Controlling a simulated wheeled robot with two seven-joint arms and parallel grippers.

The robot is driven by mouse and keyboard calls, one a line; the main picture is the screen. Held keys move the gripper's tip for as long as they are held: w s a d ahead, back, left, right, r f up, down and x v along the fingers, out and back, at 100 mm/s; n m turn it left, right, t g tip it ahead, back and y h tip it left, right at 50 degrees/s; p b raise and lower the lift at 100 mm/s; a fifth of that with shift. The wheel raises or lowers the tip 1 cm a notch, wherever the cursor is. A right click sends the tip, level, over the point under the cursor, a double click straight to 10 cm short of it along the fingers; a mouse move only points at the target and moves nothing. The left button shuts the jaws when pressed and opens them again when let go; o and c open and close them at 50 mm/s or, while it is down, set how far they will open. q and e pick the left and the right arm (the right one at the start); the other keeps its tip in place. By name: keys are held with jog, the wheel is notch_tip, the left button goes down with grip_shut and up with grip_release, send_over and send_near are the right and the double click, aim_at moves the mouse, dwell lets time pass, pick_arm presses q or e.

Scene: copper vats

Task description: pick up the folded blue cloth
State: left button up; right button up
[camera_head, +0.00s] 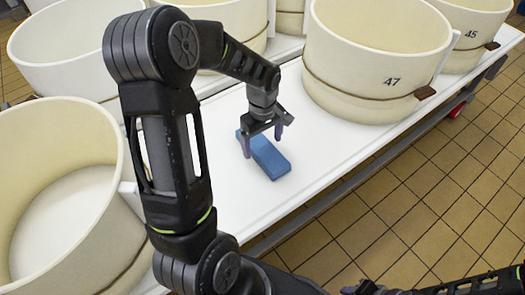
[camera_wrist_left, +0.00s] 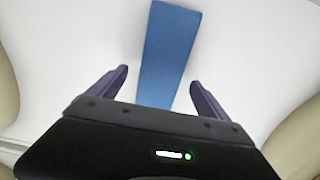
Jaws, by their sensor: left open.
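The folded blue cloth (camera_head: 268,157) lies flat on the white table, looking like a long block. My left gripper (camera_head: 263,142) is above its far end, with its two purple-grey fingers pointing down, one on either side of the cloth. In the left wrist view the cloth (camera_wrist_left: 168,55) runs from the top edge down between the open fingers of the left gripper (camera_wrist_left: 158,92). There are gaps on both sides, and the lower end of the cloth is hidden behind the gripper body. Part of my right arm shows at the lower right; its fingertips cannot be made out.
The white table (camera_head: 238,208) carries several large cream vats. A vat marked 47 (camera_head: 372,55) stands right of the cloth, and a wide open vat (camera_head: 62,200) stands at the left. Bare table surrounds the cloth. The tiled floor (camera_head: 420,205) lies beyond the table's edge.

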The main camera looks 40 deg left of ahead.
aim_at(263, 147)
pick_arm(q)
jog(key=shift+f, duration=0.5)
jog(key=shift+c, duration=0.4)
jog(key=c, duration=1.6)
jog(key=shift+r, duration=0.15)
notch_tip(263, 147, up, 10)
jog(key=shift+f+p, duration=0.1)
jog(key=shift+p, duration=0.9)
